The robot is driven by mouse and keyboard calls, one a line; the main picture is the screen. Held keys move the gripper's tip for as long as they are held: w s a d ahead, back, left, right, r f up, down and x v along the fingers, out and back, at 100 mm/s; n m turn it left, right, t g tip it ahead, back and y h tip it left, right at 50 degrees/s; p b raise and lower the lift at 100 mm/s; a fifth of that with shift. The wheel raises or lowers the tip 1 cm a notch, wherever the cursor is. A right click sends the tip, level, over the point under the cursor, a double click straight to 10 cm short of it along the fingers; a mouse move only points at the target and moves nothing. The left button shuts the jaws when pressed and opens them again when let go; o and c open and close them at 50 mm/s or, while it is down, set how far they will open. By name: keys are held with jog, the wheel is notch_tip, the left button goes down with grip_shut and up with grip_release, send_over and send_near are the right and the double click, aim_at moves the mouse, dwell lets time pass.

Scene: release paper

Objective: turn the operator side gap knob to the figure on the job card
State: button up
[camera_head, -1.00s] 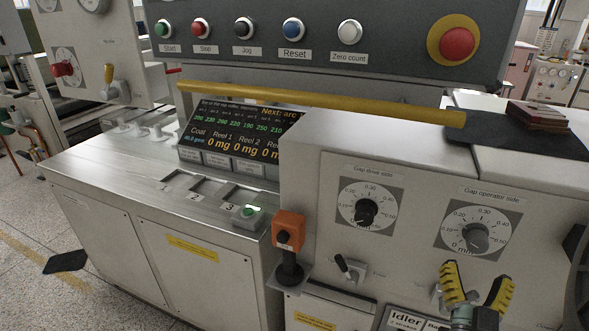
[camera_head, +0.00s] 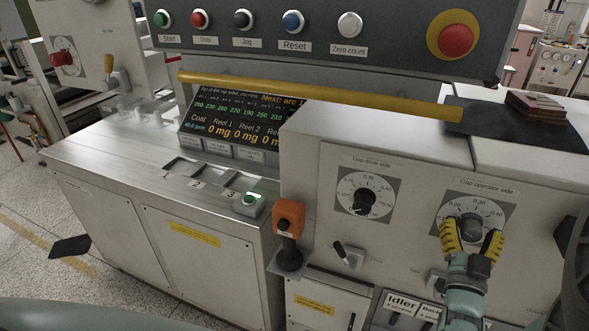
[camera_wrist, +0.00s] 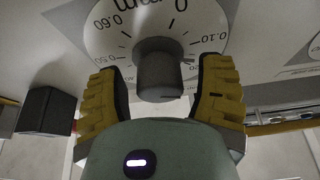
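The operator side gap knob (camera_head: 476,237) is a grey knob on a white round dial under the label "Gap operator side" (camera_head: 485,186). In the wrist view the knob (camera_wrist: 160,68) stands between my two yellow fingers, with a visible gap on each side. My gripper (camera_head: 470,240) is open around the knob and does not visibly touch it. In the wrist view my gripper (camera_wrist: 162,88) shows the dial (camera_wrist: 112,38) upside down, with 0, 0.10 and 0.60 readable. The knob's pointer is hard to read. I cannot make out a job card.
The drive side gap knob (camera_head: 364,202) is dark, on its own dial to the left. A small lever (camera_head: 345,255) and an orange switch box (camera_head: 288,217) are further left. A yellow bar (camera_head: 320,97) and a red emergency button (camera_head: 456,40) are above. A dark handwheel (camera_head: 574,270) is at the right edge.

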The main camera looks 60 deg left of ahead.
jog(key=c, duration=1.1)
jog(key=shift+o, duration=0.2)
jog(key=shift+f+n+g+y+b, duration=0.3)
jog(key=shift+n+y+b, duration=0.2)
jog(key=shift+n+b, duration=0.35)
jog(key=shift+r+n, duration=0.2)
jog(key=shift+n, duration=0.15)
jog(key=o, duration=1.2)
jog(key=shift+r, duration=0.1)
jog(key=v, duration=1.2)
